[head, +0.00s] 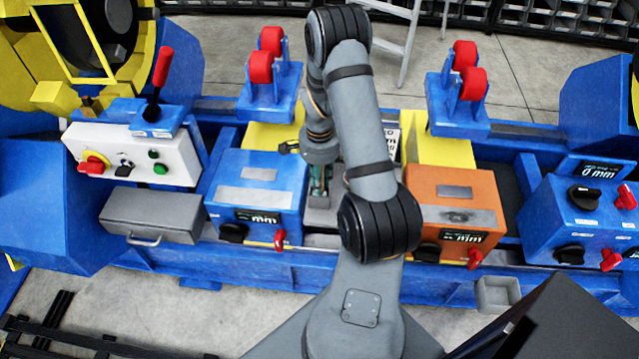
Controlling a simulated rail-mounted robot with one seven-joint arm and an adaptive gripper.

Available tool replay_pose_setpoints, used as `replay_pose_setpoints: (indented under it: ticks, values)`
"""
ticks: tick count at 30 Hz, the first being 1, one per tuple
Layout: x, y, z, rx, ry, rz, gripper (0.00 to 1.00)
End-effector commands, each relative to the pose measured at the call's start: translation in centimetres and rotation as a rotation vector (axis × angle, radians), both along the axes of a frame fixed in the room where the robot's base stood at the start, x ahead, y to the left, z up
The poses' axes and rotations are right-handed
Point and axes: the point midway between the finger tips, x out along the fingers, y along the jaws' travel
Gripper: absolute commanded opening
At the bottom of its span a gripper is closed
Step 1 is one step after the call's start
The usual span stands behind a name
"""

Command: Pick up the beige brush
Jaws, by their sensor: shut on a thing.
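My gripper (318,190) points down into the gap between the blue box and the orange box, near the middle of the bench. It is small in this view and partly hidden by my own arm. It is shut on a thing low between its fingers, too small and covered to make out. I cannot pick out the beige brush anywhere in the head view, so I cannot tell from its look whether it is the held thing.
The blue box (256,190) stands close left of my gripper, the orange box (455,200) to the right. Red-wheeled roller stands (268,85) (458,95) rise behind. A white control box (130,155) with a red lever and a grey drawer (152,214) are at left. A small grey tray (497,294) sits at the front right.

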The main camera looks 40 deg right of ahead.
Motion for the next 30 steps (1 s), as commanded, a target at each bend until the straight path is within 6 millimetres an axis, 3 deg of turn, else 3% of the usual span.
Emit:
replay_pose_setpoints:
  ticks: [14, 17, 30]
  values:
    - [0.1, 0.0, 0.3, -0.001, -0.001, 0.000, 0.00]
    - [0.1, 0.0, 1.4, -0.001, -0.004, 0.000, 0.00]
    - [0.1, 0.0, 9.2, -0.002, -0.003, -0.001, 0.00]
